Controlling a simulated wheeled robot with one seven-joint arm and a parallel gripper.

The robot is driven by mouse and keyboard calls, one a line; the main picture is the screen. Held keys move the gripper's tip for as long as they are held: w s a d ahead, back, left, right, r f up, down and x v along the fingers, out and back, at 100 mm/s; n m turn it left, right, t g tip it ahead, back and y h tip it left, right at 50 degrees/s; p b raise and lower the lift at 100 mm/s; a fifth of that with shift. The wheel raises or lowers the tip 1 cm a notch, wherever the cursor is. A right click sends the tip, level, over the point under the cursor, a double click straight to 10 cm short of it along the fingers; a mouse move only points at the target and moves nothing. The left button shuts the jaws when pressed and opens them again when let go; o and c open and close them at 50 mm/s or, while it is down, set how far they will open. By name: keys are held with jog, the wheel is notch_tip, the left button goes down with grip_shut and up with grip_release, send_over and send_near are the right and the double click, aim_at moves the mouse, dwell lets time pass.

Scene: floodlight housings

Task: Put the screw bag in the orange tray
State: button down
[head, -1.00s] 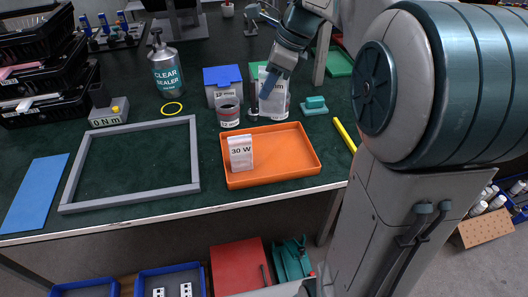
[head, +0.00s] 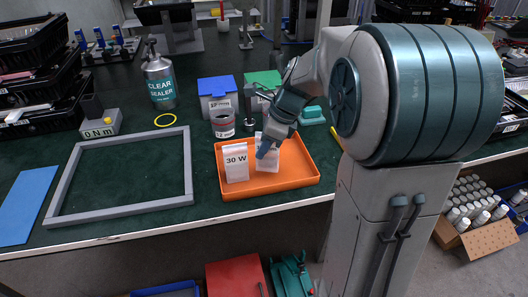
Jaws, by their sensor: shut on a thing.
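The orange tray (head: 295,178) lies near the front edge of the table. My gripper (head: 264,148) is over the tray, pointing down, and is shut on the screw bag (head: 268,164), a pale whitish bag. The bag hangs upright within the tray's outline, just right of a white packet marked 30 W (head: 236,164) that stands in the tray. The gripper hides the bag's upper part. I cannot tell whether the bag's bottom touches the tray floor.
Behind the tray are a grey tin (head: 223,125), a blue-lidded bin (head: 217,92) and a green-lidded bin (head: 264,80). A grey frame (head: 120,217) lies to the left. The tray's right part is clear.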

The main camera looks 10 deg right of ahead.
jog(key=shift+f, duration=0.95)
jog(key=c, duration=1.1)
grip_release()
jog(key=shift+f, duration=0.1)
